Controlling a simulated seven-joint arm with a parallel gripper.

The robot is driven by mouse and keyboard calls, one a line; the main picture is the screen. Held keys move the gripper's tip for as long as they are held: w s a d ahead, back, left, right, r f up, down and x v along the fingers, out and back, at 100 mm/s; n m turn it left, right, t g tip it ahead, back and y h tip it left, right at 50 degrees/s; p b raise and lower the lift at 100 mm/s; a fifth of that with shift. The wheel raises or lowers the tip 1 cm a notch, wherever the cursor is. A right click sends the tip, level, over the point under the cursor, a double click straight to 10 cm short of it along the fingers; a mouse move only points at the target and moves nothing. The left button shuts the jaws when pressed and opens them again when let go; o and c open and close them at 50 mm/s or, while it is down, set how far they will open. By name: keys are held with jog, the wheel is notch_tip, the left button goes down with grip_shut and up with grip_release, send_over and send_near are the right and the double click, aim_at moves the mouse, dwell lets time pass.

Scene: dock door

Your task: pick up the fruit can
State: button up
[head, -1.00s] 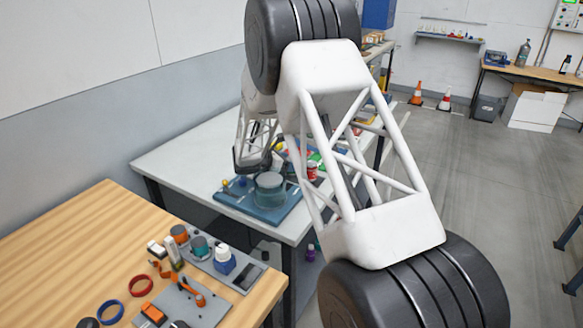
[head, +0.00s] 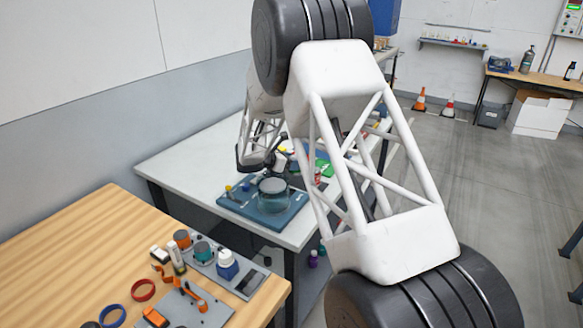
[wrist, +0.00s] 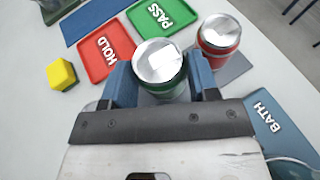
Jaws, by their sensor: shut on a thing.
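In the wrist view, my gripper (wrist: 162,80) has its two blue fingers on either side of a green can (wrist: 158,60) with a silver lid. It is shut on this can, which looks upright. The can's label is hidden from above, so I cannot read whether it is the fruit can. A red can (wrist: 219,36) with a silver lid stands to the right, apart from the fingers. In the head view, my gripper (head: 282,158) is over the white table, partly behind my arm, and the red can (head: 317,175) shows beside my arm link.
A wooden bench (head: 75,245) is nearer.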

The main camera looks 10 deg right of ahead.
jog(key=shift+r, duration=3.6)
jog(key=shift+w+r, duration=0.1)
jog(key=shift+r, duration=0.15)
